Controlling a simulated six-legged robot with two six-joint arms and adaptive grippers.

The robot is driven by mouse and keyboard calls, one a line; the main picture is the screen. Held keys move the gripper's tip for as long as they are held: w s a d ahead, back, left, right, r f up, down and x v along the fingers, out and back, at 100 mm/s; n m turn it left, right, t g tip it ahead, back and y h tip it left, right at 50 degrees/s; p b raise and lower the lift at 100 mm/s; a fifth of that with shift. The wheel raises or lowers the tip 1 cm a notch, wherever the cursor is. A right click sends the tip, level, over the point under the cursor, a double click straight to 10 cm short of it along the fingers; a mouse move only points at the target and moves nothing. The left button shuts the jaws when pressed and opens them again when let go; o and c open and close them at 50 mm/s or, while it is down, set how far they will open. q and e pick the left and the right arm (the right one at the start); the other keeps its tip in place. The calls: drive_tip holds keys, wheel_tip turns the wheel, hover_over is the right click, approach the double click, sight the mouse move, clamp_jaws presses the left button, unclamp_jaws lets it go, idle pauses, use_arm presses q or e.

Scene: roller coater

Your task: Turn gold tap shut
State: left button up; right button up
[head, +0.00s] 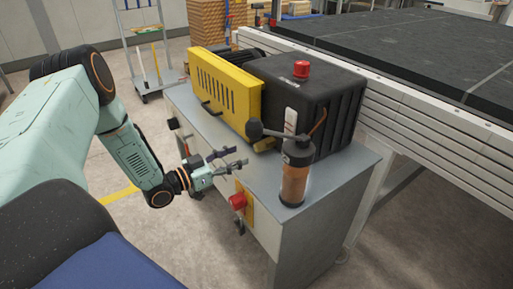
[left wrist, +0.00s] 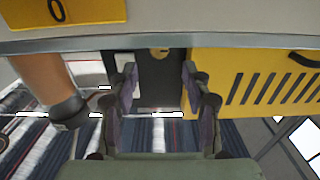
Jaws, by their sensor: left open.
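A small gold piece (left wrist: 158,52), which looks like the gold tap, shows in the left wrist view against a dark block, just under the edge of the bench top. It is ahead of my left gripper (left wrist: 158,78), roughly centred between the fingertips, and apart from them. In the head view my left gripper (head: 237,158) is open and empty above the near edge of the grey bench (head: 335,185). I cannot make out the gold tap in the head view. My right gripper is not in view.
An amber cylinder with a dark cap (head: 294,180) stands on the bench right of my gripper. A yellow slotted cover (head: 222,88) and a black ribbed housing (head: 325,95) stand behind. A red knob (head: 238,201) sticks out of the bench front below.

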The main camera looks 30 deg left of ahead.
sight(255, 148)
use_arm(q)
drive_tip(key=b+x, duration=0.1)
drive_tip(key=x, duration=0.1)
drive_tip(key=b+x, duration=0.1)
drive_tip(key=x, duration=0.2)
drive_tip(key=shift+w+d+f, duration=0.15)
drive_tip(key=shift+w+f, duration=0.05)
drive_tip(key=shift+f, duration=0.05)
drive_tip(key=shift+w+d+r, duration=0.2)
drive_tip(key=shift+w, duration=0.45)
drive_tip(key=shift+d, duration=0.1)
drive_tip(key=c, duration=0.3)
clamp_jaws()
